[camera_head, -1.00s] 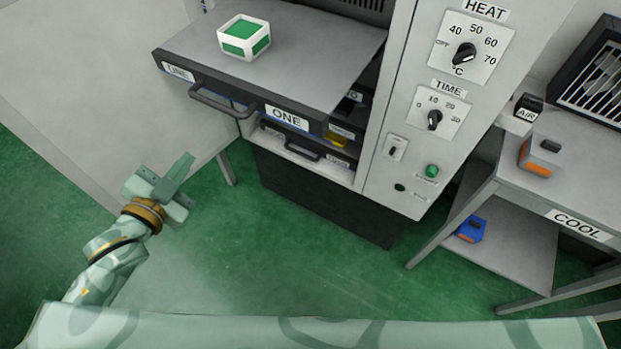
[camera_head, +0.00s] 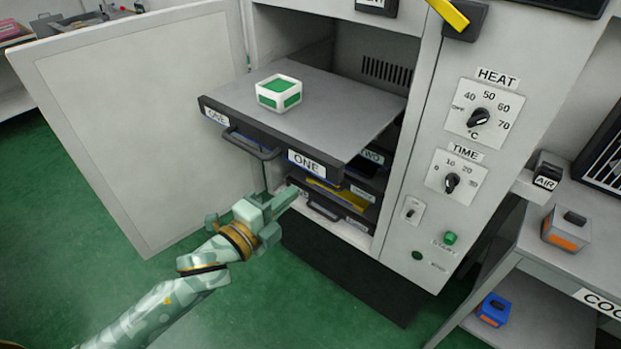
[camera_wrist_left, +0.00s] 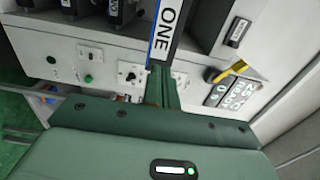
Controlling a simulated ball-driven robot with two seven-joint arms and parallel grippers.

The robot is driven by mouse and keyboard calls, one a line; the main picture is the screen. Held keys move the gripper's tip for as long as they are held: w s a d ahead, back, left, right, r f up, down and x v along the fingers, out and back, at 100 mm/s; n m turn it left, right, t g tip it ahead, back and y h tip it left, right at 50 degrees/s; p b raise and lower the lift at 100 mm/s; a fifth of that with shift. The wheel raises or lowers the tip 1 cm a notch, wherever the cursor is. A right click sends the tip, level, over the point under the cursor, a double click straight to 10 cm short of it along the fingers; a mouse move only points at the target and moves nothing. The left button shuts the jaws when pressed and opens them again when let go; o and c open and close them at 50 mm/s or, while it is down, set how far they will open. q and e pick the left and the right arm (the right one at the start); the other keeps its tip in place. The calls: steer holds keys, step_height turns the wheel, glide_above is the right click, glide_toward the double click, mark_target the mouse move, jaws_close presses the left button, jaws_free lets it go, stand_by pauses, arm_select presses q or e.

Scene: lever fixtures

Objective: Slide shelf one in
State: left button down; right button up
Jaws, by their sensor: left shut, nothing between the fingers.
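Shelf one (camera_head: 330,110) is a grey slab with a dark front edge, two ONE labels and a black bar handle (camera_head: 250,146). It sticks out of the open cabinet, with a white and green box (camera_head: 279,93) on top. My left gripper (camera_head: 284,197) is shut and empty, below and in front of the shelf's front edge. In the left wrist view the shut fingers (camera_wrist_left: 162,86) show just below the ONE label (camera_wrist_left: 165,28); I cannot tell whether they touch the shelf. My right gripper is not in view.
The cabinet door (camera_head: 145,120) stands open on the left. Lower shelves, one with a yellow item (camera_head: 338,194), sit under shelf one. The control panel (camera_head: 465,140) is right of the opening. A side table (camera_head: 555,262) stands at the right. Green floor is free in front.

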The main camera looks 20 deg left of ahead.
mark_target(319, 170)
arm_select(q)
steer(key=x, duration=0.6)
steer(key=shift+b, duration=0.4)
steer(key=shift+w+d, duration=0.2)
steer(key=shift+w, duration=0.4)
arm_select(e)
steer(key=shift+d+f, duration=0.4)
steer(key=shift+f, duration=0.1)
